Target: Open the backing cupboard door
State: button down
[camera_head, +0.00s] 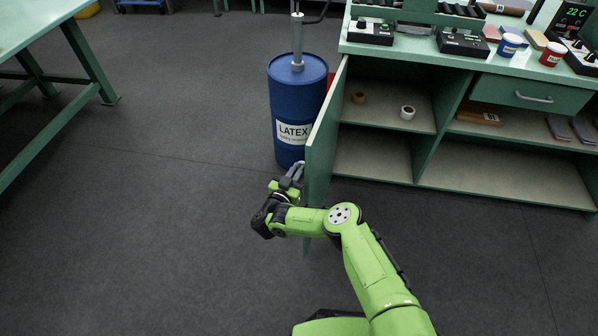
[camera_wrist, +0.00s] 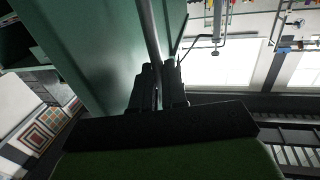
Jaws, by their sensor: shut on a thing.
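The green cupboard door (camera_head: 321,140) stands swung well open at the left end of the cupboard (camera_head: 387,155), seen nearly edge-on in the head view. Its inside shelves are exposed. My gripper (camera_head: 294,173) is at the outer face of the door. In the wrist view, the fingers (camera_wrist: 158,85) are closed around the grey bar handle (camera_wrist: 149,35), with the green door face (camera_wrist: 110,50) beside it. The far end of the handle is hidden by the fingers.
A blue latex drum (camera_head: 297,105) stands just behind and left of the door. A green table (camera_head: 40,30) is at the far left. Tape rolls (camera_head: 407,112) lie on the cupboard shelf. The floor left of my arm is clear.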

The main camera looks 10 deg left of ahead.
jog(key=shift+w+d+r, duration=0.1)
jog(key=shift+w+d, duration=0.05)
jog(key=shift+d, duration=0.1)
jog(key=c, duration=1.2)
grip_release()
jog(key=shift+w, duration=0.1)
jog(key=shift+a, duration=0.1)
jog(key=p+v, duration=0.6)
jog(key=v, duration=0.6)
